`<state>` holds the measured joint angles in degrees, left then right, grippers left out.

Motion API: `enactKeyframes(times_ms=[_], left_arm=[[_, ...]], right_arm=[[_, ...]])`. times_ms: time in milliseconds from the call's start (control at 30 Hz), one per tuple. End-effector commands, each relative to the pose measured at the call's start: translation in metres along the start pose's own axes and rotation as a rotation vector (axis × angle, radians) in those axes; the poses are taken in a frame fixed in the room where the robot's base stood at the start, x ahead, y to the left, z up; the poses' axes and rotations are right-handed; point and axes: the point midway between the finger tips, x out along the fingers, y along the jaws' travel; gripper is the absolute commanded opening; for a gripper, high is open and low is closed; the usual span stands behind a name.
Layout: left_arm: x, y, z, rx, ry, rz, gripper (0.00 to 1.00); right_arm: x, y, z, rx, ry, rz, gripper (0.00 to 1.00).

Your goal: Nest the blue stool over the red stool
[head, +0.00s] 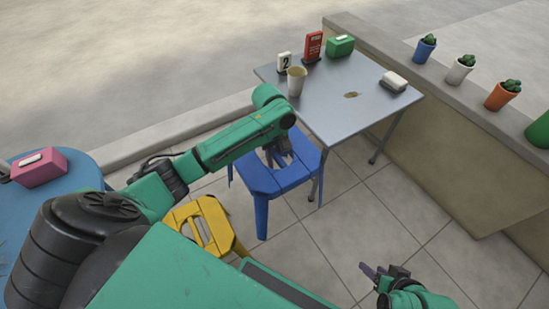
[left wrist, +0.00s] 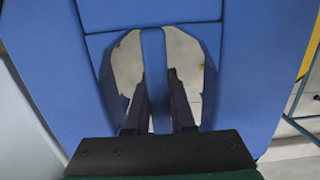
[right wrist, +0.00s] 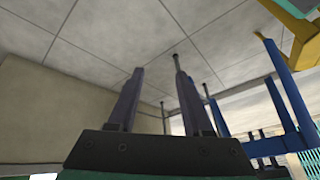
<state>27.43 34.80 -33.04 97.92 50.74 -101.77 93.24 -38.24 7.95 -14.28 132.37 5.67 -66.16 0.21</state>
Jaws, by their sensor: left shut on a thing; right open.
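The blue stool (head: 262,215) stands roughly upright beside the metal table in the head view. Whether its feet touch the floor is unclear. My left gripper (head: 280,157) reaches down into the stool's seat. In the left wrist view its fingers (left wrist: 158,100) straddle the middle bar of the blue seat (left wrist: 258,60) and are shut on it. My right gripper (head: 383,272) is open and empty above the floor, apart from the stools; its spread fingers (right wrist: 155,75) fill the right wrist view. I see no red stool in any view.
A yellow stool (head: 218,222) stands close to the blue stool, partly behind my arm. A low wall (head: 450,100) with potted cacti runs at right. Tiled floor is clear at front right.

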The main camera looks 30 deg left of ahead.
Motion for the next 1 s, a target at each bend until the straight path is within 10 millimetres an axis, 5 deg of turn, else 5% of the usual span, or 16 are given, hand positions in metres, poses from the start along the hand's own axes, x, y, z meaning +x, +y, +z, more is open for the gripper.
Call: enactKeyframes(times_ms=[533,1000], left_arm=[[-0.023,0.000,0.003,0.000,0.000,0.002,0.00],[-0.041,0.001,0.005,0.001,0.001,0.002,0.00]], right_arm=[[-0.064,0.036,0.026,0.057,-0.308,0.117,0.50],[-0.003,0.052,0.053,0.070,-0.324,0.141,0.50]])
